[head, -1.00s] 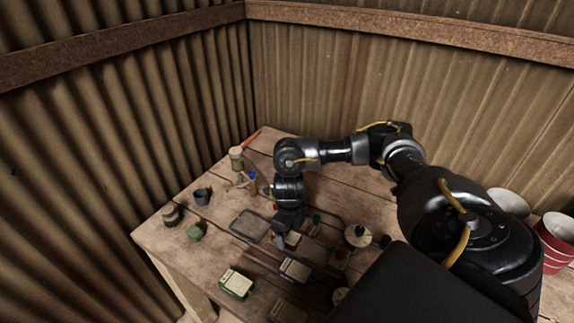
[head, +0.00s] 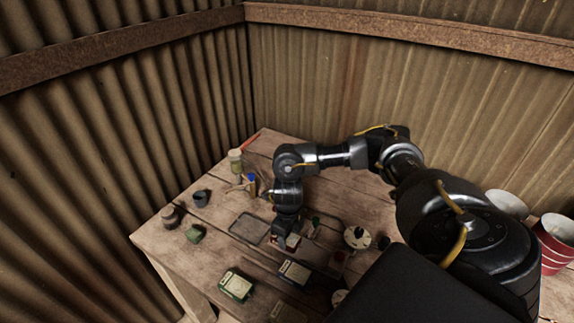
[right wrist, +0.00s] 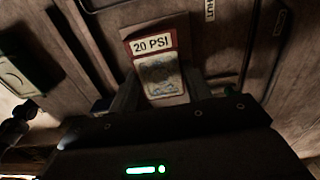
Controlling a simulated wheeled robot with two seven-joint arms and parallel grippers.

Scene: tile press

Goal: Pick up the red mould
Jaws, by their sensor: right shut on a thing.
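The red mould (right wrist: 170,33) shows in the right wrist view as a red-edged block with a white "20 PSI" label and a pale patterned face. In the head view the red mould (head: 293,241) is a small red and white patch low beside my right gripper (head: 285,242), which partly hides it. My right gripper (right wrist: 160,92) is shut on the mould, its dark fingers on either side of it. I cannot tell whether the mould is clear of the table. My left gripper is not in view.
Red cups (head: 556,240) stand far right. Corrugated walls close the back.

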